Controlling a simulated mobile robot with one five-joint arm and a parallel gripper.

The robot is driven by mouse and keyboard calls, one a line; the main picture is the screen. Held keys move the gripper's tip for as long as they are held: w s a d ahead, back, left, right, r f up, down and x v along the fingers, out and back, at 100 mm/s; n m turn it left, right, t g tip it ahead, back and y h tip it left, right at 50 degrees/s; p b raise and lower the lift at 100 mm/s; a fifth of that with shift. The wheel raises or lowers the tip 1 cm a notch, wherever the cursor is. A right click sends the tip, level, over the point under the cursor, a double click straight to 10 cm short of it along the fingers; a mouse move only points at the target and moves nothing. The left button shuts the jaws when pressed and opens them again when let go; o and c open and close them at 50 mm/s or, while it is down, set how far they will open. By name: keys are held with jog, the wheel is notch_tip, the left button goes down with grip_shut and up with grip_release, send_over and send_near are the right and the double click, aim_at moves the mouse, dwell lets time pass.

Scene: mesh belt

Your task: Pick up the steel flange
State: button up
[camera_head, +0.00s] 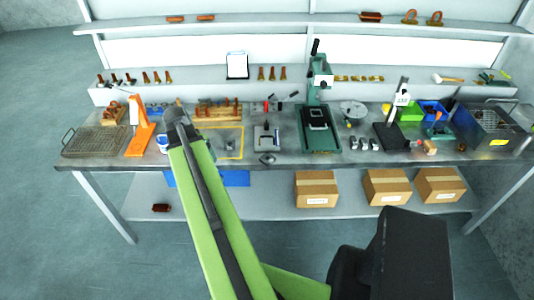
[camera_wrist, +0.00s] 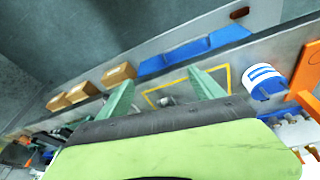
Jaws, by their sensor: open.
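A small grey metal piece with a raised centre, which looks like the steel flange (camera_head: 267,159), lies on the bench near its front edge, right of the yellow outlined square. In the wrist view my gripper (camera_wrist: 162,78) has its two green fingers spread apart with nothing held between them. A small grey object (camera_wrist: 166,101) shows beyond the gap, by the yellow outline; I cannot tell whether it is the flange. In the head view my arm covers part of the square, and the fingers cannot be made out.
The bench (camera_head: 285,173) is crowded. A green press (camera_head: 319,115), a grey fixture (camera_head: 266,138) and an orange stand (camera_head: 140,130) rise from it. A blue-and-white tub (camera_wrist: 265,82) is close right of my fingers in the wrist view. Cardboard boxes (camera_head: 316,190) sit on the lower shelf.

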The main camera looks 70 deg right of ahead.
jog(key=s+d+r+m+g+h+p, duration=0.1)
jog(key=s+d+r+m, duration=0.15)
jog(key=s+d, duration=0.5)
jog(key=s+d+r+m+p, duration=0.1)
jog(key=s+d+m, duration=0.4)
jog(key=s, duration=0.4)
jog(key=n+b, duration=0.1)
jog(key=b, duration=1.1)
send_near(268, 160)
jog(key=shift+w+d+f, duration=0.1)
jog(key=shift+d+f, duration=0.35)
jog(key=shift+f, duration=0.2)
jog(key=shift+d+f, duration=0.2)
jog(key=b+x, duration=0.5)
jog(key=shift+a+f, duration=0.2)
jog(key=shift+r, duration=0.2)
grip_shut()
